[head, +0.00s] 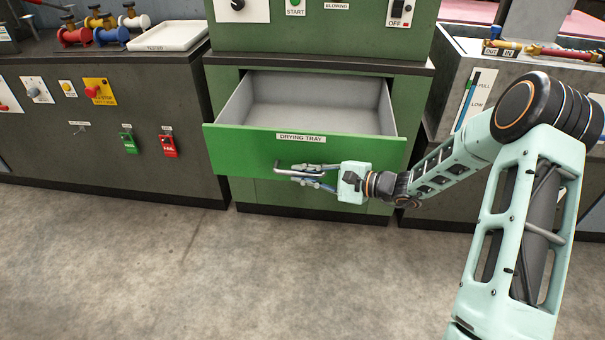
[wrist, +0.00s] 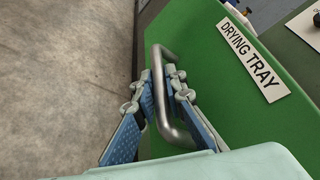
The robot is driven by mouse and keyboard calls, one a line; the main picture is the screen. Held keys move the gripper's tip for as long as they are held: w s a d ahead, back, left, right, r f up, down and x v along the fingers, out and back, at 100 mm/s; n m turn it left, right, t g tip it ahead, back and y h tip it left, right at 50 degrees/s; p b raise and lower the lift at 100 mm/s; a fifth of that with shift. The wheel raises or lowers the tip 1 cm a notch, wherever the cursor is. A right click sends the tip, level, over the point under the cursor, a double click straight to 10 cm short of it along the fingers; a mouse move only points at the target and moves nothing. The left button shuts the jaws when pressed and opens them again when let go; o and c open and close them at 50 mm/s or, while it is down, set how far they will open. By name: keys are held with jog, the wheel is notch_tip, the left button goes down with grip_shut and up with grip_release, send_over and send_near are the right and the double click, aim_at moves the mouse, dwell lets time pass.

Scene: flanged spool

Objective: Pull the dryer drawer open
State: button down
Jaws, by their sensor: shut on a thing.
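The dryer drawer (head: 245,148) has a green front with a "DRYING TRAY" label and stands well out of the green cabinet. Its grey inside (head: 310,100) shows and looks empty. A metal bar handle (head: 287,170) is on the drawer front, and it also shows in the wrist view (wrist: 166,110). My gripper (head: 310,176) is at the handle, coming from the right. In the wrist view its blue-padded fingers (wrist: 164,95) lie on either side of the bar and are shut on it.
A dark counter (head: 100,140) with switches stands at left, bearing a white tray (head: 168,36) and several coloured spools (head: 108,35). Another machine (head: 465,60) stands at right, behind my arm. The grey floor (head: 200,270) in front of the drawer is clear.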

jog(key=c, duration=2)
grip_release()
jog(key=shift+o, duration=0.2)
jog(key=shift+d, duration=0.1)
jog(key=v, duration=1.1)
jog(key=shift+d+r, duration=0.15)
jog(key=shift+d, duration=0.2)
jog(key=shift+s, duration=0.1)
